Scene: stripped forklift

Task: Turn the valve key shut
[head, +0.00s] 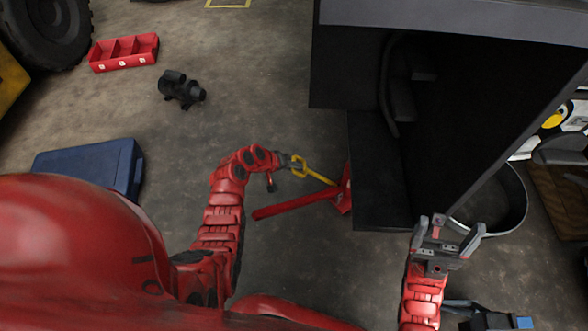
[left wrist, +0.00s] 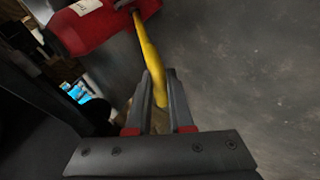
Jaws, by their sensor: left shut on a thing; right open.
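The yellow valve key (head: 318,175) has a ring-like end and a shaft that runs down to the right to a red fitting (head: 344,194) beside the black forklift body. My left gripper (head: 289,161) is shut on the key's ring end. In the left wrist view, the yellow key (left wrist: 149,53) runs from the red body (left wrist: 92,24) to between my left fingers (left wrist: 161,88). The key's ring is partly hidden by the fingers. My right gripper (head: 448,226) is open and empty in front of the forklift's dark side, at the lower right.
The black forklift body (head: 378,165) fills the right side. A red bar (head: 295,206) sticks out left from the fitting. A blue box (head: 88,165), a black device (head: 180,89) and a red tray (head: 124,53) are on the floor at left. The floor between is clear.

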